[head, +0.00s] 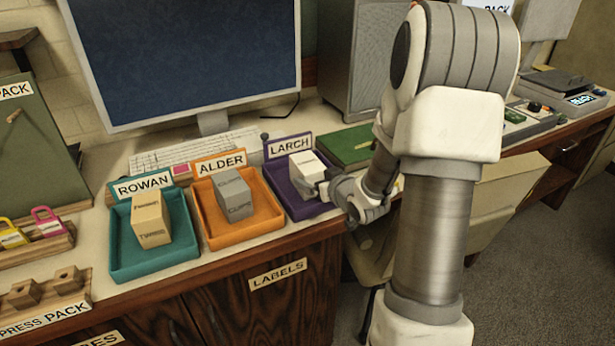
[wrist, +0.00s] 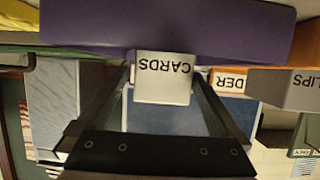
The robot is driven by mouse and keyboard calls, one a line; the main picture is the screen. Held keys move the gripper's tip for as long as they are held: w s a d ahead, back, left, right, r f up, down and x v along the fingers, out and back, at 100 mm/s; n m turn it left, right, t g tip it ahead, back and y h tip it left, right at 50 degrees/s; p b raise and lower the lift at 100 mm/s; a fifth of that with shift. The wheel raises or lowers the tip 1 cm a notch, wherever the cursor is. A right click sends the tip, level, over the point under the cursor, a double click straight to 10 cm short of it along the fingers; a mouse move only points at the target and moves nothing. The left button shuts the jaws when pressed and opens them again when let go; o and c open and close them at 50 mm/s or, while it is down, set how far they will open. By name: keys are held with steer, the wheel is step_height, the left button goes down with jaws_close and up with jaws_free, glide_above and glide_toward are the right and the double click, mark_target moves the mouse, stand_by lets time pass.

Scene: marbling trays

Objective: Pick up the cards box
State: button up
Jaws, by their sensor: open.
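The white cards box (head: 303,162) stands in the purple tray (head: 274,180) labelled LARCH. In the wrist view the box (wrist: 163,88) shows its CARDS lettering upside down. My gripper (head: 325,184) is at the right, near side of the box, low over the purple tray. In the wrist view my gripper (wrist: 163,78) is open, with one finger on each side of the box. I cannot tell whether either finger touches it. In the head view the gripper hides the lower right part of the box.
An orange ALDER tray (head: 210,236) holds a grey box (head: 234,193), marked CLIPS in the wrist view (wrist: 290,90). A teal ROWAN tray (head: 120,255) holds a tan box (head: 150,220). A keyboard (head: 190,150) and monitor (head: 190,60) stand behind. A green book (head: 345,146) lies behind my gripper.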

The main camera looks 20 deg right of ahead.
steer(key=x, duration=0.4)
steer(key=shift+a+f+b, duration=0.2)
steer(key=shift+f+b, duration=0.2)
steer(key=shift+w+f, duration=0.15)
steer(key=shift+w, duration=0.35)
steer(key=c, duration=1.4)
